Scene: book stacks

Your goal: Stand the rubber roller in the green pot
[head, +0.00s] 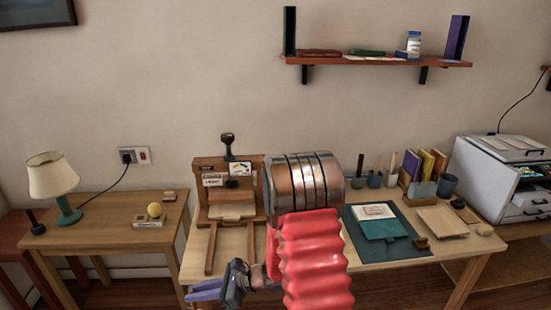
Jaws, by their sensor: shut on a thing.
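My gripper (203,290) is at the lower edge of the picture, in front of the left end of the long wooden table (385,258). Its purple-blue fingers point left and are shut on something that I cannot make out. I cannot pick out the rubber roller for certain anywhere. Several small pots stand at the back of the table, among them a grey-blue pot (375,181) and a dark blue pot (447,186). Their colours are too dim and small to tell which is the green pot. Slim tools stand in some of them.
A wooden press (232,187) stands on the table's left end. A dark green mat (390,245) and a board (442,221) lie to the right. A printer (505,175) is far right. A lamp (54,180) stands on the left side table. My arm hides the table's middle.

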